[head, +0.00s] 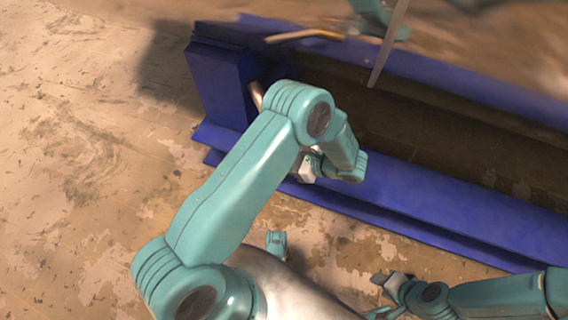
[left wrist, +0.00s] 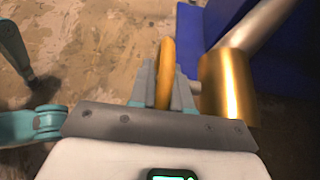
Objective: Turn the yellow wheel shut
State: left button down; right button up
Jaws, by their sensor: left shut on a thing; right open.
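The yellow wheel (left wrist: 167,72) shows edge-on in the left wrist view, as a narrow upright rim. My left gripper (left wrist: 166,85) is shut on it, with one grey finger on each side. In the head view my left arm covers the wheel and most of the left gripper. A gold cylinder (left wrist: 228,88) sits just right of the fingers in the left wrist view, on a silver pipe (left wrist: 258,36). My right gripper (head: 380,280) is open and empty at the lower right of the head view, apart from the blue frame.
A long blue frame (head: 440,205) with a dark inside runs from the upper left to the right edge. A copper-coloured pipe (head: 256,94) stands at its left end, and another (head: 304,35) lies behind. The worn tan floor (head: 80,150) is clear on the left.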

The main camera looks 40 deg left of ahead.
jog(key=shift+w+f, duration=0.15)
jog(key=shift+f, duration=0.05)
dwell(0.3)
pick_arm(q)
jog(key=c, duration=1.2)
grip_release()
jog(key=shift+o, duration=0.2)
jog(key=shift+d, duration=0.15)
jog(key=shift+w+d+r, duration=0.1)
jog(key=shift+d+r, duration=0.2)
jog(key=p+v, duration=0.3)
jog(key=v, duration=1.2)
jog(key=shift+d+f+p, duration=0.3)
jog(key=shift+p, duration=0.1)
pick_arm(e)
jog(key=shift+g, duration=0.3)
jog(key=r, duration=0.1)
jog(key=s+r, duration=0.1)
jog(key=r, duration=0.1)
jog(key=shift+s+a+r, duration=0.35)
jog(key=shift+r, duration=0.05)
